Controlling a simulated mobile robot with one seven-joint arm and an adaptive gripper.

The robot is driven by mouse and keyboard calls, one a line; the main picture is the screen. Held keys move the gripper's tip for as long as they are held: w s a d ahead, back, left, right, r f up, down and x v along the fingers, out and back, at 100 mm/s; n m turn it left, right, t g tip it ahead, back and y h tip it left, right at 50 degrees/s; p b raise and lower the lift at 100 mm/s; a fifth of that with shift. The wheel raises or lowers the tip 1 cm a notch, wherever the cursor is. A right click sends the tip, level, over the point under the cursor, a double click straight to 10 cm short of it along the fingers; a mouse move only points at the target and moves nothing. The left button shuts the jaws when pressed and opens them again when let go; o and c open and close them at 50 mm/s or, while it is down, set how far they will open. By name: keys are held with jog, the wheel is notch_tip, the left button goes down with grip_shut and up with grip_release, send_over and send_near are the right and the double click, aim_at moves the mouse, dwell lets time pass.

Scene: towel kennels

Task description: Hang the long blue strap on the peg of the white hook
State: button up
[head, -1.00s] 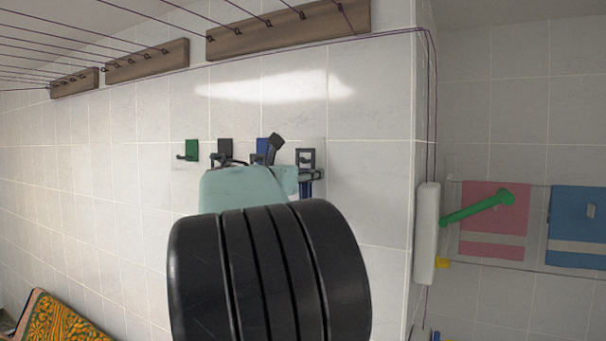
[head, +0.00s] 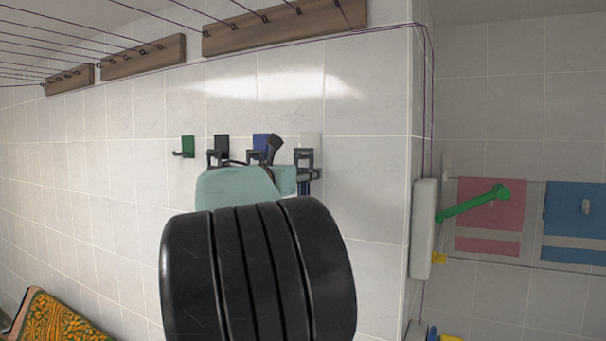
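The white hook (head: 310,141) is the rightmost of a row of small wall hooks in the head view. Dark parts in front of it hide its lower part and peg. My gripper (head: 303,165) is only partly visible there, mostly behind my teal and black arm links, so its opening does not show. A narrow dark-blue strip (head: 304,188) hangs just below these dark parts, beside the teal link. It may be the long blue strap, but most of it is hidden. I cannot tell whether it touches the peg or is held.
Green (head: 187,146), black (head: 221,144) and blue (head: 260,142) hooks are left of the white one. A white wall unit (head: 424,229) with a green arm stands right, near pink (head: 489,215) and blue (head: 575,223) towels. Wooden line boards (head: 285,27) are above. Wall left is clear.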

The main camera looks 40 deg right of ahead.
jog(key=shift+f, duration=0.25)
jog(key=o, duration=1.6)
jog(key=shift+o, duration=0.2)
jog(key=b+v, duration=0.2)
jog(key=v, duration=0.7)
